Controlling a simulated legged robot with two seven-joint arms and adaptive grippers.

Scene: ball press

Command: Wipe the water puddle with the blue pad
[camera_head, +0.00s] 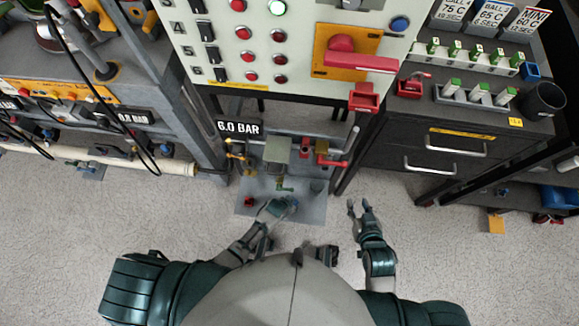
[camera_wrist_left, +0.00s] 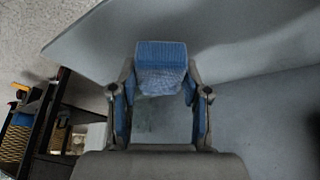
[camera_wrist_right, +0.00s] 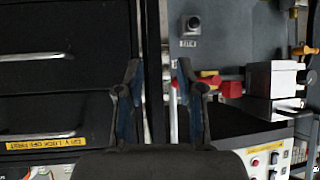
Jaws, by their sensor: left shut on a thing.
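The blue pad (camera_wrist_left: 160,65) is a ribbed block held between the fingertips of my left gripper (camera_wrist_left: 160,85) in the left wrist view. In the head view my left gripper (camera_head: 277,208) is over the grey floor plate (camera_head: 310,214) below the panel. The plate's smooth grey surface (camera_wrist_left: 265,115) also shows in the left wrist view. I cannot make out a clear outline of the water puddle. Whether the pad touches the plate is unclear. My right gripper (camera_head: 361,207) is open and empty, right of the plate; its spread fingers show in the right wrist view (camera_wrist_right: 158,70).
A black drawer cabinet (camera_head: 420,150) is right; a "6.0 BAR" sign (camera_head: 238,128) is above.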

